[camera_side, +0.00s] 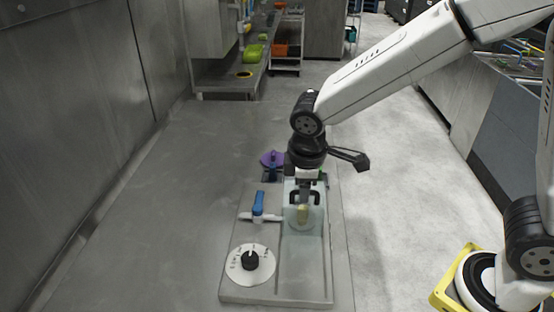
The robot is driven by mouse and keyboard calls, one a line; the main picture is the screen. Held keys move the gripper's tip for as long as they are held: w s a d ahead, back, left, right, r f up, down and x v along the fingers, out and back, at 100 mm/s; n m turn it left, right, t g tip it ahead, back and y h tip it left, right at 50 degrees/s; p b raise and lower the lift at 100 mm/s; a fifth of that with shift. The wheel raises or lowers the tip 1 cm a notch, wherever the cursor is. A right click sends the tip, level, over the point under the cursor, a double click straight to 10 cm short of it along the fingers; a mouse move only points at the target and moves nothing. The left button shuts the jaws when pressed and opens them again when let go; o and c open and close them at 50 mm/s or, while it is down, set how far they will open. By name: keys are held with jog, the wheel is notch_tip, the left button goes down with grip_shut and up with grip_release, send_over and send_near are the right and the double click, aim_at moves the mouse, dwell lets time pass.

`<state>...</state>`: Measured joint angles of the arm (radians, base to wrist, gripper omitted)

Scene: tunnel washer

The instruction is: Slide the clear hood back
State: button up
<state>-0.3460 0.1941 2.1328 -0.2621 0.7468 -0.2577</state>
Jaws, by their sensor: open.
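The clear hood (315,221) is a see-through box on the right half of a grey base board (276,292). A pale yellow object (303,213) shows at the hood, seemingly through its clear wall. My gripper (304,198) points down over the hood, its black fingers open. The fingers overlap the hood's upper part in this view. I cannot tell whether they touch it or surround a handle. My wrist hides the hood's far end.
Left of the hood, the board carries a blue-handled lever (258,203) and a white dial with a black knob (250,260). A purple object (271,159) sits at the far end. A pale channel in front of the hood looks clear.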

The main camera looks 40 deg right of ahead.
jog(key=shift+f, duration=0.25)
grip_shut()
dwell(1.4)
